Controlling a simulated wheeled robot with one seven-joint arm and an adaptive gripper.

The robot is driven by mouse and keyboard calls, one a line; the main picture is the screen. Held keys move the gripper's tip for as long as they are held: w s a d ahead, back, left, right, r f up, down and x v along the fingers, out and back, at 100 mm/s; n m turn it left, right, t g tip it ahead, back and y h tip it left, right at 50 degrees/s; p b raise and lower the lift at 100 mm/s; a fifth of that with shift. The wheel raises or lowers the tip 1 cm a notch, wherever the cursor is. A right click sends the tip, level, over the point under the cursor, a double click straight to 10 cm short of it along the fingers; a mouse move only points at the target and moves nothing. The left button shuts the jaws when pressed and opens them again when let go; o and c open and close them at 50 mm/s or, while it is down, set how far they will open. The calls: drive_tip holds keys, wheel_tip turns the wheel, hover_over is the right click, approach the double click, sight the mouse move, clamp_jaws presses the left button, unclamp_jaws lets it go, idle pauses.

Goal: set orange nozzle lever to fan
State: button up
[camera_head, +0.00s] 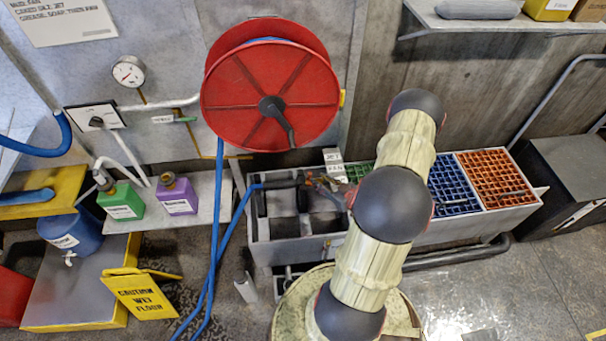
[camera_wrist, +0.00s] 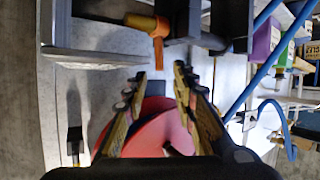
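The orange nozzle lever (camera_wrist: 152,27) shows at the top of the wrist view, just beyond my fingertips, with a dark nozzle body (camera_wrist: 200,36) to its right. My gripper (camera_wrist: 160,74) is open, its two fingers apart with nothing between them. The lever lies ahead of the gap and looks apart from both fingers. In the head view my gripper (camera_head: 333,190) is by the dark nozzle (camera_head: 281,183) at the grey trough, and my arm hides part of that area. A small label plate (camera_head: 334,160) stands behind; its lower word looks like FAN.
The red hose reel (camera_head: 235,95) is on the wall above. The blue hose (camera_head: 211,250) hangs left of the trough (camera_head: 290,252). Green (camera_head: 121,204) and purple (camera_head: 177,197) bottles stand on a shelf at left. Blue (camera_head: 452,182) and orange (camera_head: 492,175) grids lie at right.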

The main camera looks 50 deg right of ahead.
sight(310, 174)
drive_tip(key=b+x, duration=0.2)
drive_tip(key=x, duration=0.5)
drive_tip(key=shift+w+f, duration=0.15)
drive_tip(key=shift+w, duration=0.15)
clamp_jaws()
idle(0.7)
